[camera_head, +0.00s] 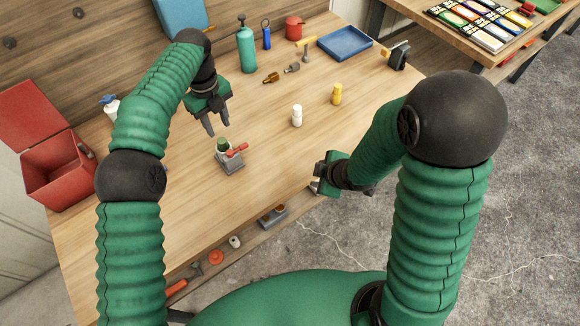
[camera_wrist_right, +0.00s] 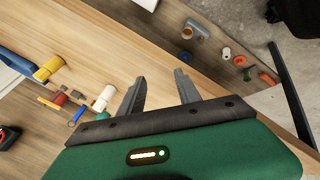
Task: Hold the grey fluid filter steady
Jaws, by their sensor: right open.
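A small grey block (camera_head: 231,165) stands on the wooden table in the head view, with a dark green round piece (camera_head: 223,145) on top and a red-handled part (camera_head: 237,150) across it. I cannot tell for certain which part is the fluid filter. My left gripper (camera_head: 217,131) is open and empty, pointing down above and just behind the block, apart from it. My right gripper (camera_head: 316,187) is at the table's front edge, well to the right of the block. In the right wrist view my right gripper (camera_wrist_right: 160,77) has its fingers apart with nothing between them.
A white bottle (camera_head: 297,116) and a yellow bottle (camera_head: 336,95) stand right of the block. A teal bottle (camera_head: 247,50) and blue tray (camera_head: 345,43) are at the back. A red box (camera_head: 58,170) is at left. Several small items lie on a lower front ledge.

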